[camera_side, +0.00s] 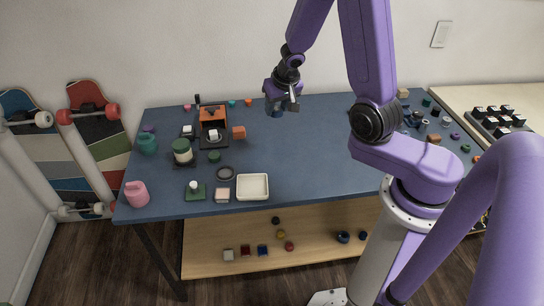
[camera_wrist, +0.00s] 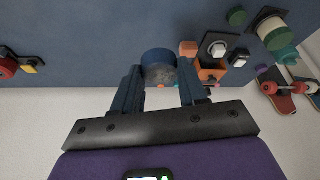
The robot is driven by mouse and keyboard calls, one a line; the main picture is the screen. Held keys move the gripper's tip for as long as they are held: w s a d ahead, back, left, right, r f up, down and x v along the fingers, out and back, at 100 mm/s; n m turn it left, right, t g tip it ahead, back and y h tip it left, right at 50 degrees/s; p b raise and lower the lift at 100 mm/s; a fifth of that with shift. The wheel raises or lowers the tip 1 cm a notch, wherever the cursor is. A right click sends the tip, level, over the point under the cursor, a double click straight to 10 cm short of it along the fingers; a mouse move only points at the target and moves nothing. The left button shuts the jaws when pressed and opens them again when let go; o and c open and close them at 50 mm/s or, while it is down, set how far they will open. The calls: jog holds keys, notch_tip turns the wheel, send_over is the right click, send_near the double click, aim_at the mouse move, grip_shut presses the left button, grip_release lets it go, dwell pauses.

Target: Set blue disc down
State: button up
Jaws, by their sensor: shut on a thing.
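My gripper (camera_side: 280,104) is over the back middle of the blue table, pointing down. In the wrist view, its two dark blue fingers (camera_wrist: 160,85) are closed on the sides of a round blue disc (camera_wrist: 159,58). The disc's greyish, speckled flat face (camera_wrist: 161,76) shows between the fingertips. In the side view, a small dark blue shape, apparently the disc (camera_side: 277,114), shows just below my gripper. I cannot tell whether it touches the tabletop or hangs just above it.
The blue table (camera_side: 320,150) is clear around and in front of my gripper. An orange-and-black device (camera_side: 212,118) and an orange block (camera_side: 239,132) stand to the left. A cream tray (camera_side: 253,187) lies at the front. Several small parts (camera_side: 420,120) crowd the right end.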

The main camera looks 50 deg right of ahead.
jog(key=shift+s+a+n+y, duration=1)
jog(key=shift+s+a+n, duration=1.7)
jog(key=shift+a, duration=2.1)
jog(key=n+y, duration=0.3)
jog(key=n, duration=0.6)
send_over(223, 174)
jog(key=s+d, duration=0.1)
jog(key=shift+g, duration=0.3)
notch_tip(223, 174, down, 14)
jog(key=shift+r, duration=0.1)
jog(key=shift+w+f, duration=0.1)
jog(key=shift+f, duration=1.5)
jog(key=shift+f, duration=0.65)
